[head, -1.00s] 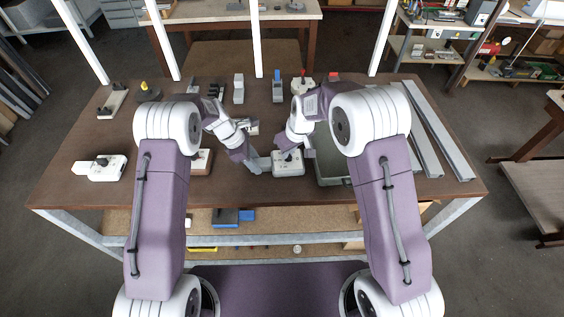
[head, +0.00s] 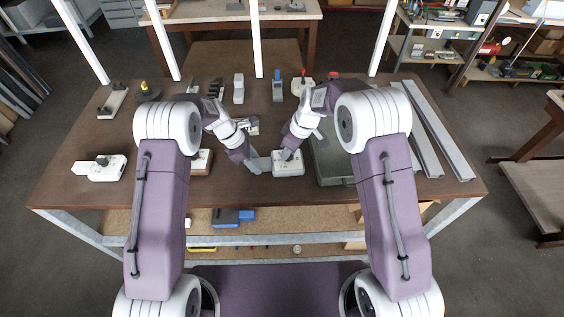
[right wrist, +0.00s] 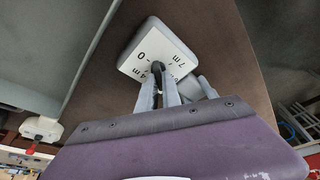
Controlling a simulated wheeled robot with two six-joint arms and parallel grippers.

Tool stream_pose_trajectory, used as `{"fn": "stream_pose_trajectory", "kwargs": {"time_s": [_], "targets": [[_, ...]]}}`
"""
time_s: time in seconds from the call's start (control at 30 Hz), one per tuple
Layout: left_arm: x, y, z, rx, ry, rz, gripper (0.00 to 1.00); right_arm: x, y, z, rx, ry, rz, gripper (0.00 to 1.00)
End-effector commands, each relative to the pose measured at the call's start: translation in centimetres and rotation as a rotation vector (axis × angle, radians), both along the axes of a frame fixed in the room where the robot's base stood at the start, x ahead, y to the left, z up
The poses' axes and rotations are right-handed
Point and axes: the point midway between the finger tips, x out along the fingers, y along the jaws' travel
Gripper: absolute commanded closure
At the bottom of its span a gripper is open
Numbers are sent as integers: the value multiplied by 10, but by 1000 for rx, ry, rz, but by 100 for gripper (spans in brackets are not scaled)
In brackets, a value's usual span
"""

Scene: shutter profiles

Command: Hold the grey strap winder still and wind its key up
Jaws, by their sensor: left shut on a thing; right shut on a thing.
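The grey strap winder (head: 288,169) sits on the brown table in front of me, left of the green-grey tray. Its pale face shows in the right wrist view (right wrist: 143,54) with marks such as "0", "4 m" and "7 m". My right gripper (head: 288,154) is shut on the dark key (right wrist: 157,68) at the middle of that face; the fingers hide part of the key. My left gripper (head: 262,165) is shut at the winder's left side; the exact contact is too small to see.
The tray (head: 334,181) stands close on the winder's right. Long metal profiles (head: 438,130) lie at the table's right. A white unit with a dark knob (head: 105,168) lies at the left. Several small devices line the back, including a blue-topped one (head: 277,91).

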Motion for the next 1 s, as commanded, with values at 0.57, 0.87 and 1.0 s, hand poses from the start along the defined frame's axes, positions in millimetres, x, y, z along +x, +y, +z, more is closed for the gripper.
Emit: {"fn": "stream_pose_trajectory", "kwargs": {"time_s": [0.57, 0.87, 1.0], "targets": [[0, 0, -1, 1, 0, 1, 100, 1, 0, 0, 0, -1, 488, 100], [0, 0, -1, 1, 0, 1, 100, 0, 0, 0, 0, -2, 598, 100], [0, 0, -1, 1, 0, 1, 100, 0, 0, 0, -1, -1, 598, 100]]}}
